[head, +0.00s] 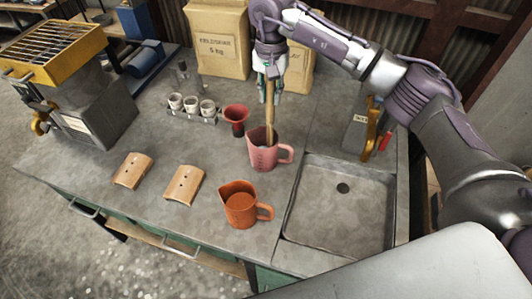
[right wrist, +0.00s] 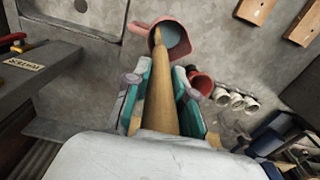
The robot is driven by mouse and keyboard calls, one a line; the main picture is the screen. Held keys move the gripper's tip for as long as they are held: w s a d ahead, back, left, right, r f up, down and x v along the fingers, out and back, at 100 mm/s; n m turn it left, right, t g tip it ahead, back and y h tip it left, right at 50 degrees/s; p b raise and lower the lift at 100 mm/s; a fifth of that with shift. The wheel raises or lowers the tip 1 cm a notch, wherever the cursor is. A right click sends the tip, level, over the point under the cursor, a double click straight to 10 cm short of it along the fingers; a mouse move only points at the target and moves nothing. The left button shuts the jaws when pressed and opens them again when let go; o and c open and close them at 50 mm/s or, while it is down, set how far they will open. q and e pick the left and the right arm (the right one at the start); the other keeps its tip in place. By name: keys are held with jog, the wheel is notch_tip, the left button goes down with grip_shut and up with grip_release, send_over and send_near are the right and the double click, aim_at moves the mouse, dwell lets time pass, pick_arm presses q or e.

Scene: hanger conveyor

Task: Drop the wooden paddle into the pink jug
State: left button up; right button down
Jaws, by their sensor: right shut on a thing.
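The pink jug (head: 263,154) stands on the grey workbench, left of the sink; it also shows in the right wrist view (right wrist: 163,27) with something blue-grey inside. My right gripper (head: 269,92) is above and behind the jug, shut on the wooden paddle (head: 269,122). In the right wrist view the gripper (right wrist: 160,95) has the paddle (right wrist: 160,95) between its teal fingers. The paddle points down, and its lower end is at or inside the jug's mouth; I cannot tell how deep. My left gripper is not in view.
An orange jug (head: 239,206) stands in front of the pink jug, and a red funnel (head: 236,118) behind it to the left. A sink (head: 340,205) lies right. Two curved wooden pieces (head: 184,185) lie left. White cups (head: 191,105) and paper bags (head: 218,40) stand behind.

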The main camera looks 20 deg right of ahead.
aim_at(271, 102)
jog(key=shift+f+b, duration=0.35)
jog(key=shift+f, duration=1.15)
jog(key=c, duration=0.9)
grip_release()
notch_tip(271, 102, up, 12)
jog(key=shift+r, duration=0.1)
